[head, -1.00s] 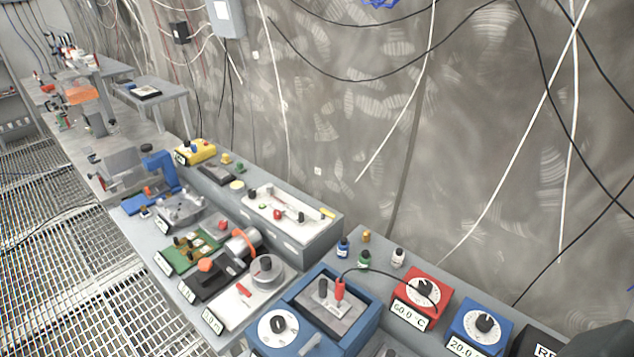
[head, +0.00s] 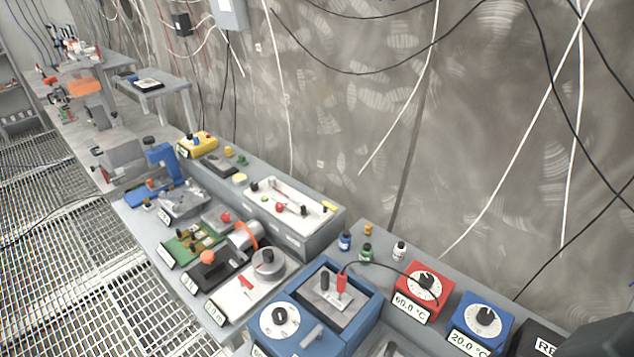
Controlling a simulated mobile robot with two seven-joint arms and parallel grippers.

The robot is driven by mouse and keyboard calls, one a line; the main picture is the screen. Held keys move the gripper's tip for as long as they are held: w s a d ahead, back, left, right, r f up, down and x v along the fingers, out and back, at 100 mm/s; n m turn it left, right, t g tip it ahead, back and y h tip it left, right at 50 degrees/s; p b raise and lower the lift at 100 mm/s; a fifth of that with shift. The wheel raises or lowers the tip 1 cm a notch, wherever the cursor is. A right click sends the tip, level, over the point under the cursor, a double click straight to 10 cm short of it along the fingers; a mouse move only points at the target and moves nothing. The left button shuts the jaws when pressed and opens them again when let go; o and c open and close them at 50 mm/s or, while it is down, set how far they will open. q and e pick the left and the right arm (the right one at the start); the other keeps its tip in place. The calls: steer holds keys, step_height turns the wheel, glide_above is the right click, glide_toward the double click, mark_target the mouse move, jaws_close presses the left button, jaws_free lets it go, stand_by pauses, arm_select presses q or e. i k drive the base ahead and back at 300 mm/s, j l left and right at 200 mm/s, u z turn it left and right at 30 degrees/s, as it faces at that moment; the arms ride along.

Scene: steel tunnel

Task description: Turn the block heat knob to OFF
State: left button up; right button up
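A blue block unit (head: 364,309) stands at the bottom centre of the head view. On its front left is a white round dial with a black knob (head: 280,316); this looks like the block heat knob, but its markings are too small to read. A grey metal block (head: 318,303) sits in the unit's recess, with a black post and a red probe (head: 342,284) standing in it. A black cable runs from the probe to the red box. The unit's lower front is cut off by the picture edge.
A red box (head: 424,291) with a dial reads 60.0 °C. A blue box (head: 481,321) with a dial reads 20.0 °C. Small bottles (head: 365,252) stand behind the block unit. Other bench devices fill the left. Grated floor (head: 60,250) lies left of the bench.

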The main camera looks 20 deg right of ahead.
mark_target(279, 314)
steer(key=z, duration=0.2)
steer(key=i+l+u, duration=0.25)
steer(key=j+u, duration=0.1)
steer(key=u, duration=0.3)
steer(key=i+j+u, duration=0.1)
steer(key=u, duration=0.3)
